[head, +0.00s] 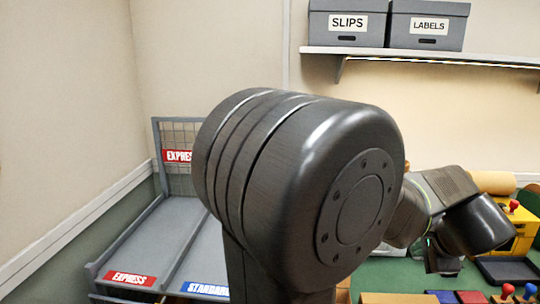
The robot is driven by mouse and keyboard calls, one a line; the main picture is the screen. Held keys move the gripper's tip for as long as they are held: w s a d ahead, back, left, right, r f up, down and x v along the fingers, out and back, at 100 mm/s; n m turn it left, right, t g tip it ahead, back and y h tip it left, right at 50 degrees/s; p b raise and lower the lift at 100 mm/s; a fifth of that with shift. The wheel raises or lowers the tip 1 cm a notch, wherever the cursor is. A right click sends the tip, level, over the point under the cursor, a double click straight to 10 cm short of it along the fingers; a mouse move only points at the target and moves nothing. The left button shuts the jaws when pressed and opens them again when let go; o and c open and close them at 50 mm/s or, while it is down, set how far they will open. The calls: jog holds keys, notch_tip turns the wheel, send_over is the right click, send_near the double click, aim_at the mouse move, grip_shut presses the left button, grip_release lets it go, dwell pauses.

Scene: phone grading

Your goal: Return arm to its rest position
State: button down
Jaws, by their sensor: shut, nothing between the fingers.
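My arm fills the middle of the head view, with a large dark joint close to the camera. Its far part reaches out to the right behind that joint and ends in a dark wrist over the green work surface (393,279). My gripper (442,264) shows only as a small dark part below the wrist. It is shut and empty. Its fingertips are small and hard to make out.
A grey rack with EXPRESS (130,279) and STANDARD (206,288) lanes stands left, partly hidden by my arm. SLIPS (346,32) and LABELS (428,34) boxes sit on a wall shelf (450,56). At right are a yellow fixture (524,238), a dark tray (508,271) and small coloured items.

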jog(key=v, duration=0.8)
jog(key=shift+s, duration=0.5)
jog(key=shift+f, duration=0.1)
